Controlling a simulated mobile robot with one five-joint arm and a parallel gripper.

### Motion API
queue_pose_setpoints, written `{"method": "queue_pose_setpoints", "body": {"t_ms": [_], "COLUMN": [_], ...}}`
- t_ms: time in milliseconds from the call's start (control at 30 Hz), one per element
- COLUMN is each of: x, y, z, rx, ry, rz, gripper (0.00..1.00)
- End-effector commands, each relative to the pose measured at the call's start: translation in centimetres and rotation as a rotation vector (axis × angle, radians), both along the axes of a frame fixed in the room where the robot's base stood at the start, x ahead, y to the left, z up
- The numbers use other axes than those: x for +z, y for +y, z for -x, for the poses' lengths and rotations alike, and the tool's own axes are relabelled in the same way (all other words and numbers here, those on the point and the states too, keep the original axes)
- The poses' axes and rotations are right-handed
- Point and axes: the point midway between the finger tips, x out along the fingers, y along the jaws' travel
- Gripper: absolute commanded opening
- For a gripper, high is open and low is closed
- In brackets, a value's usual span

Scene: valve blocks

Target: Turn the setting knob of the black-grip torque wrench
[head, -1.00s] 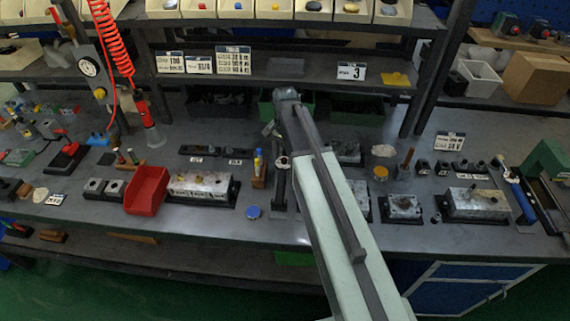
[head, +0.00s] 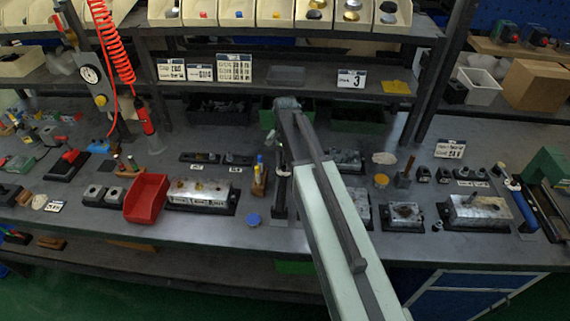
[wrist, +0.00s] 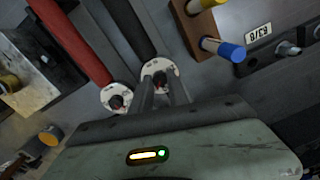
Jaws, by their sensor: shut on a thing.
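The black-grip torque wrench (wrist: 128,27) lies in the wrist view with its dark grip running up to the top edge. A white disc (wrist: 152,68) sits at its near end, with the dark setting knob (wrist: 159,78) on it. My gripper (wrist: 164,86) is shut on this knob, and its fingers hide part of it. The black-grip wrench (head: 281,196) also shows in the head view, left of my arm. A red-grip wrench (wrist: 72,42) lies to its left in the wrist view, with its own white disc (wrist: 116,96) close beside my gripper.
A wooden block with blue and yellow handles (wrist: 205,30) stands right of the wrench. A metal block (wrist: 30,75) is at left.

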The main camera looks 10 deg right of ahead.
Motion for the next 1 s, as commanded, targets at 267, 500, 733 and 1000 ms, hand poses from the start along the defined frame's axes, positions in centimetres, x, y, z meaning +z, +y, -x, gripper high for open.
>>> {"method": "queue_pose_setpoints", "body": {"t_ms": [267,500,733,1000], "x": [0.0,0.0,0.0,0.0], "y": [-0.04,-0.07,-0.11,-0.13], "z": [-0.03,-0.04,-0.04,-0.03], "rx": [0.232,0.441,0.602,0.713], "ry": [0.0,0.0,0.0,0.0], "rz": [0.0,0.0,0.0,0.0], "gripper": [0.0,0.0,0.0,0.0]}}
